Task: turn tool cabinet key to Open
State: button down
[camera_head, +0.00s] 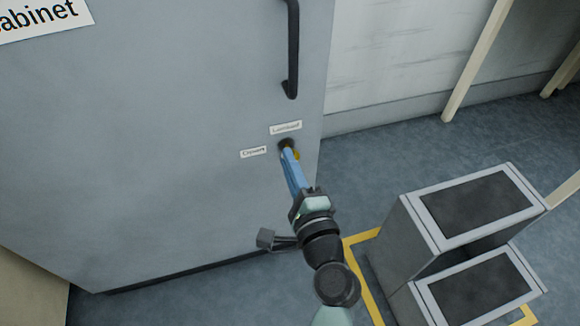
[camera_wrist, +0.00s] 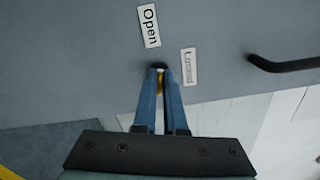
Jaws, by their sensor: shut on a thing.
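The grey tool cabinet (camera_head: 150,150) fills the left of the head view. Its lock (camera_head: 286,142) sits low on the door near the right edge. A brass-yellow key (camera_head: 296,154) is at the lock; the wrist view shows a yellow bit of the key (camera_wrist: 159,86) between the fingers. My gripper (camera_head: 289,152) is shut on the key, its blue fingers pointing at the lock. The "Locked" label (camera_head: 286,128) is just above the lock and the "Open" label (camera_head: 253,152) is to its left. The fingers hide most of the key, so I cannot tell its angle.
A black door handle (camera_head: 292,50) is above the lock. A grey step stool (camera_head: 415,245) with dark treads stands at the right, by yellow floor tape (camera_head: 360,237). A pale pole (camera_head: 477,60) leans at the wall. Blue-grey floor between cabinet and stool is clear.

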jog(key=shift+f+n+b, duration=0.2)
jog(key=shift+n+b, duration=0.6)
jog(key=shift+n, duration=0.7)
jog(key=c, duration=1)
grip_release()
jog(key=shift+s, duration=0.1)
jog(key=p+v, duration=0.2)
jog(key=v, duration=1)
jog(key=shift+s+d+r, duration=0.1)
jog(key=shift+s+d, duration=0.05)
jog(key=shift+s, duration=0.25)
